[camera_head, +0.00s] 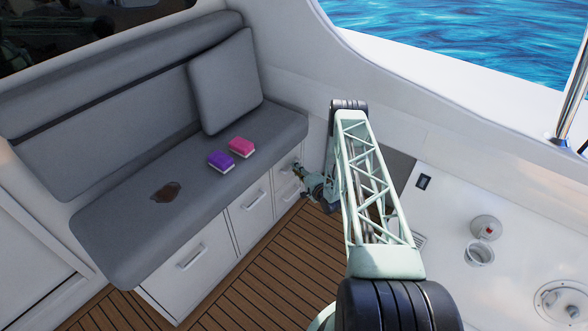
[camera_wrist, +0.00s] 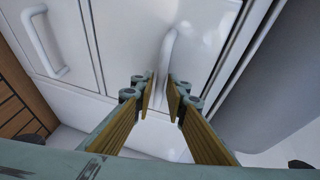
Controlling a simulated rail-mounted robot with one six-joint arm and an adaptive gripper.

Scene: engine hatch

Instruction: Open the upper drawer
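The upper drawer (camera_head: 283,164) is a white front at the right end of the bench base, just under the seat. In the wrist view the upper drawer's front (camera_wrist: 130,35) fills the middle, with its white bar handle (camera_wrist: 168,50) running up the picture. My gripper (camera_wrist: 164,88) is open, with one finger on each side of the handle's line. The handle's near end shows in the gap between the fingertips; I cannot tell whether either finger touches it. In the head view my gripper (camera_head: 299,170) is close to the drawer front and small. The drawer looks closed.
The lower drawer's handle (camera_wrist: 45,45) is at the left in the wrist view. The plank floor (camera_head: 255,270) before the bench is clear.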

